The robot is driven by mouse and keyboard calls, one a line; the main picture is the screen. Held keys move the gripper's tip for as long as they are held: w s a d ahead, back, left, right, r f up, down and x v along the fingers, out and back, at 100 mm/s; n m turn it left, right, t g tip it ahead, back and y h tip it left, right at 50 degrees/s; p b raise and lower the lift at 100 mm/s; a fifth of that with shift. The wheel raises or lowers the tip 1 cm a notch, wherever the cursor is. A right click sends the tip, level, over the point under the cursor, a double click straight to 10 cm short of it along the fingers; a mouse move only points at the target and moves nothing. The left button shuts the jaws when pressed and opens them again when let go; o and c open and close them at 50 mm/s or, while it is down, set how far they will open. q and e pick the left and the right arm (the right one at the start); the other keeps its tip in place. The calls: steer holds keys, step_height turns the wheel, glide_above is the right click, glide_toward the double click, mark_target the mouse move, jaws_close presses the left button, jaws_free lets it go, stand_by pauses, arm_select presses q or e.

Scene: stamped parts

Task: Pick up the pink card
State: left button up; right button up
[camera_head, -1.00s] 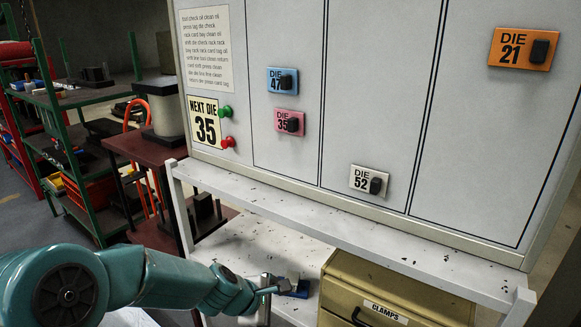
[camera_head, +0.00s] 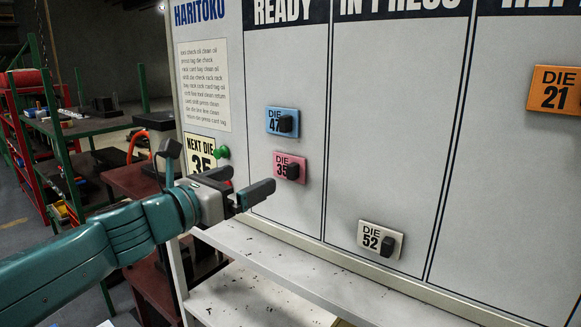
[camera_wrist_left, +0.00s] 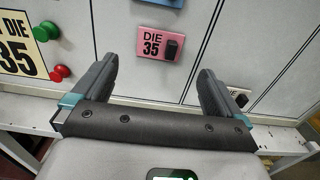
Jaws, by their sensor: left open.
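The pink card (camera_head: 290,167) reads "DIE 35" and hangs on the white board in the column headed "READY". A black block sticks out from its right side. It also shows in the left wrist view (camera_wrist_left: 160,42), beyond and between the fingertips. My left gripper (camera_head: 252,186) is open and empty, in front of the board, left of and slightly below the pink card in the head view. In the left wrist view its two fingers (camera_wrist_left: 158,80) are spread apart, and the card is not between them. My right gripper is not in view.
A blue card (camera_head: 283,122) "DIE 47" hangs just above. A white card (camera_head: 380,239) "DIE 52" and an orange card (camera_head: 555,90) "DIE 21" are to the right. A green knob (camera_head: 222,152) juts out beside the "NEXT DIE 35" sign (camera_head: 200,150). A white ledge (camera_head: 290,268) runs below the board.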

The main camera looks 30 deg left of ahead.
arm_select(q)
glide_toward(288, 161)
steer(key=w, duration=0.5)
steer(key=w+p, duration=0.1)
steer(key=w, duration=0.1)
steer(key=shift+w+d, duration=0.35)
steer(key=shift+s, duration=0.1)
steer(key=c, duration=0.8)
